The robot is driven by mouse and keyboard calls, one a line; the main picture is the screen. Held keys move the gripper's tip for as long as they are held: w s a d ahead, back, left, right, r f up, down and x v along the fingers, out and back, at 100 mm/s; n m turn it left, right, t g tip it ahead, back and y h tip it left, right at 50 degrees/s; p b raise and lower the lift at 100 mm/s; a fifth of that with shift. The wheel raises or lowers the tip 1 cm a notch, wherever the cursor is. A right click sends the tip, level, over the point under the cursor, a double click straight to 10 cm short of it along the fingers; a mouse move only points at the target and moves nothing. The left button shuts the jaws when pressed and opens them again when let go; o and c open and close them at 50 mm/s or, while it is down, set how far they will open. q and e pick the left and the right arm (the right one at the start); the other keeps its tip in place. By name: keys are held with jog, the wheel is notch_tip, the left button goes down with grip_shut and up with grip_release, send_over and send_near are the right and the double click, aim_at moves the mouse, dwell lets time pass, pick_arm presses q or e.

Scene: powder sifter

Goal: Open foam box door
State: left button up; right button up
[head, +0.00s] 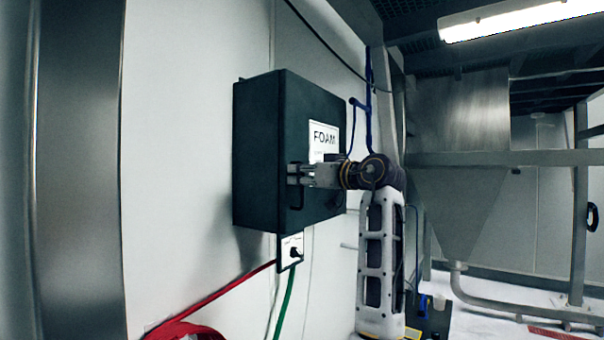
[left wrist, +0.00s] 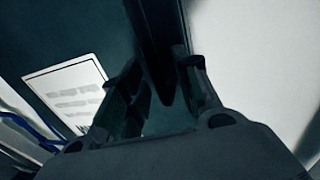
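The foam box (head: 262,150) is a dark box on the white wall in the head view, with a white FOAM label (head: 323,139) on its door. The door lies closed against the box. A dark handle (head: 298,199) stands on the door near its left edge. My left gripper (head: 296,174) is at the handle. In the left wrist view, its fingers (left wrist: 160,85) stand apart on either side of a dark bar, likely the handle (left wrist: 160,40). A gap shows at the left finger; contact at the right finger is unclear. My right gripper is out of view.
A socket plate (head: 291,250) with a plug is below the box, with red (head: 222,290) and green (head: 284,300) cables. A steel hopper (head: 460,180) in a metal frame stands at the right.

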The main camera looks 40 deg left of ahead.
pick_arm(q)
grip_shut()
dwell(0.7)
